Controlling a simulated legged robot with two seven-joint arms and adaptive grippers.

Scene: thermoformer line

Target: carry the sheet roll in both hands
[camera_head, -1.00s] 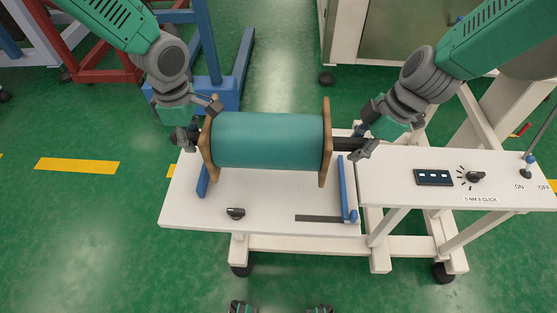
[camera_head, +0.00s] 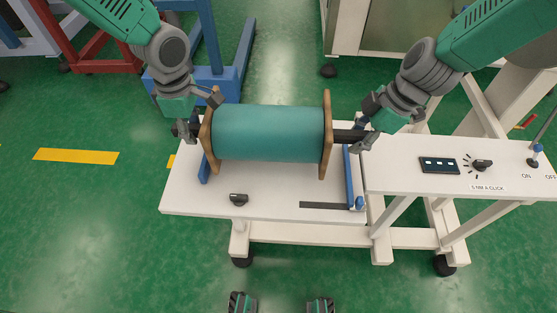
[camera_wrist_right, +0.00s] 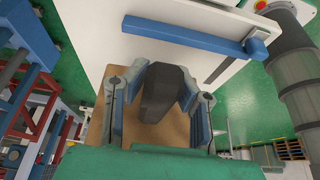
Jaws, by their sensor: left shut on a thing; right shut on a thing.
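The sheet roll (camera_head: 268,134) is a teal cylinder between two brown end flanges, with a dark shaft sticking out at each end. It lies level over the white cart top in the head view. My left gripper (camera_head: 190,129) is shut on the left shaft end, just outside the left flange. My right gripper (camera_head: 366,138) is shut on the right shaft end. In the right wrist view the dark shaft end (camera_wrist_right: 160,95) sits between the right fingers, with the brown flange (camera_wrist_right: 165,133) behind. The left fingertips are partly hidden.
A control panel (camera_head: 440,165) with a dial adjoins on the right. A blue stand (camera_head: 210,60) is behind left. Green floor is open at front left.

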